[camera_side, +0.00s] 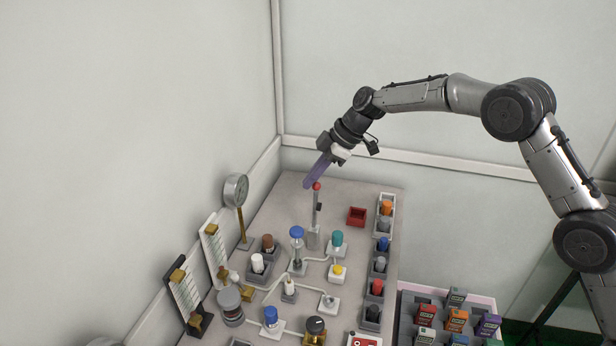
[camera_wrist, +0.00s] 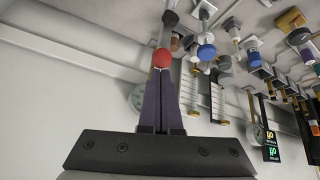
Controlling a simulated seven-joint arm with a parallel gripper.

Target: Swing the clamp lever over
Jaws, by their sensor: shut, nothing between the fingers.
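The clamp lever (camera_side: 316,205) is a slim grey upright arm with a red ball knob (camera_side: 317,186) on top, standing on a light grey post on the bench. My gripper (camera_side: 308,186) is at the knob's left in the side view, its purple fingers slanting down. In the wrist view the red knob (camera_wrist: 162,58) sits right at the tips of my gripper (camera_wrist: 160,72), and the fingers are shut together with nothing between them. I cannot tell whether the fingertips touch the knob. The lever shaft (camera_wrist: 169,22) runs up past the knob in the wrist view.
A red tray (camera_side: 357,217) lies right of the lever. A blue-capped valve (camera_side: 297,234) and a teal-capped part (camera_side: 337,240) stand in front. A round gauge (camera_side: 236,190) stands at the left. Bins of coloured parts line the right edge. The bench's far end is clear.

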